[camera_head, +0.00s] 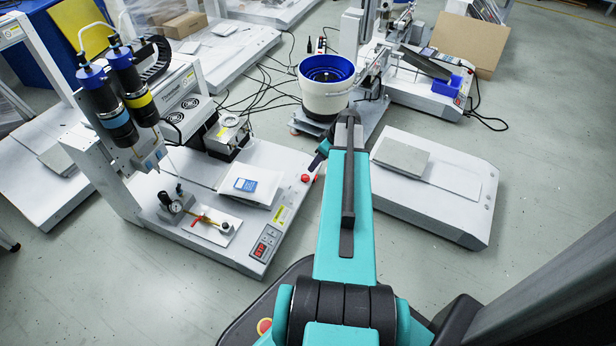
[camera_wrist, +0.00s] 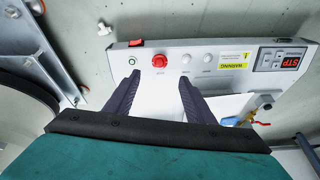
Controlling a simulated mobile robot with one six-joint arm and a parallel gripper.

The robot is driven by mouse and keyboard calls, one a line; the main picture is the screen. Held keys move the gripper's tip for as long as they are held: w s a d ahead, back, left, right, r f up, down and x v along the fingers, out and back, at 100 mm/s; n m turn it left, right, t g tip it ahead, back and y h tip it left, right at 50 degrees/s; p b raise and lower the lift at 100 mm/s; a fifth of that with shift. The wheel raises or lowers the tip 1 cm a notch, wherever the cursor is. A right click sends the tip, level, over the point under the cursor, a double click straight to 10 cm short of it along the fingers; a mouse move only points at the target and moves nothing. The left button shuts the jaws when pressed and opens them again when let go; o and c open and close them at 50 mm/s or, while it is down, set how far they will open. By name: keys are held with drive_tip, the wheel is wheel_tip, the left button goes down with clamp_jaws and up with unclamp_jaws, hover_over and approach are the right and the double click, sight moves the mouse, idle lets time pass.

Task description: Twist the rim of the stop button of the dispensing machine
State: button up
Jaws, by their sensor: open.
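The dispensing machine (camera_head: 240,185) stands left of my arm in the head view. Its red stop button (camera_head: 306,178) sits at the right end of the front panel. In the wrist view, the round red stop button (camera_wrist: 159,61) shows on the light grey panel (camera_wrist: 210,75), just beyond and between my fingertips. My gripper (camera_wrist: 160,77) is open and empty, its two dark fingers apart and pointing toward the panel. I cannot tell whether the fingertips touch the panel. In the head view, my gripper is mostly hidden behind my arm.
Beside the stop button are a red rocker switch (camera_wrist: 136,43), small round buttons (camera_wrist: 208,58), a yellow warning label (camera_wrist: 234,58) and a red display (camera_wrist: 290,62). A white and blue bowl feeder (camera_head: 327,85) stands behind. A low platform (camera_head: 450,190) lies right of my arm.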

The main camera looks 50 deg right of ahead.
sight(306, 177)
drive_tip(key=b+x, duration=0.4)
drive_tip(key=x, duration=0.7)
drive_tip(key=shift+f, duration=0.1)
